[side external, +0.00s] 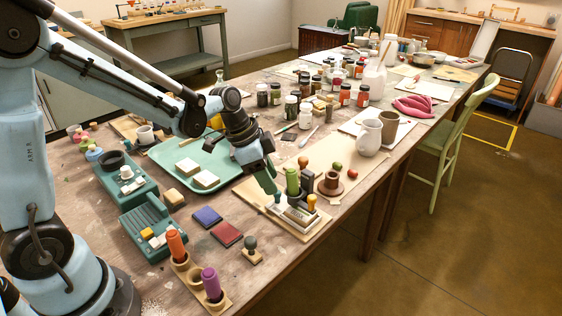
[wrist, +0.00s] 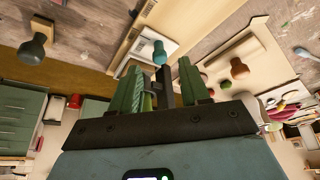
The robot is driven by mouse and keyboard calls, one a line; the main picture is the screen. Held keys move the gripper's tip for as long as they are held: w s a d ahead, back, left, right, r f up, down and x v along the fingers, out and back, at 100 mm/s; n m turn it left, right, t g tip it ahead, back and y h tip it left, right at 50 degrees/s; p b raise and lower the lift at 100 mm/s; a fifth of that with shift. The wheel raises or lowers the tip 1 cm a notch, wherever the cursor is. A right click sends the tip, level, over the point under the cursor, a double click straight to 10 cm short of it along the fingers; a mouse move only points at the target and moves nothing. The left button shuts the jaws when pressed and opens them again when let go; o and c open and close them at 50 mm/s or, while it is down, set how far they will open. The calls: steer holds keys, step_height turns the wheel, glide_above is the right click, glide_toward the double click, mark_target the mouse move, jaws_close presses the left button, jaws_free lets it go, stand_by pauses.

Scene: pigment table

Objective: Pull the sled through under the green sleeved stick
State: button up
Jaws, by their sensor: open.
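The green sleeved stick (side external: 292,181) stands upright near the front edge of the table. A low pale sled-like block (side external: 299,216) sits at its foot on a light wooden board (side external: 268,213). A yellow knob (side external: 311,202) stands at the block's right end and a small teal knob (side external: 278,198) at its left. The teal knob also shows in the wrist view (wrist: 160,51), beyond my fingertips. My gripper (side external: 270,184) is open, pointing down just left of the green stick.
A wooden rack (side external: 190,277) holds an orange stick (side external: 175,244) and a purple stick (side external: 211,283). A dark-knobbed stamp (side external: 251,248) and a red pad (side external: 227,235) lie left of the board. A teal tray (side external: 220,160) lies behind.

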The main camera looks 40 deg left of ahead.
steer(key=v, duration=0.9)
steer(key=s+n+t+y, duration=0.3)
steer(key=s+n+t, duration=0.1)
steer(key=s+n, duration=0.5)
steer(key=shift+d+f, duration=0.3)
steer(key=shift+d, duration=0.15)
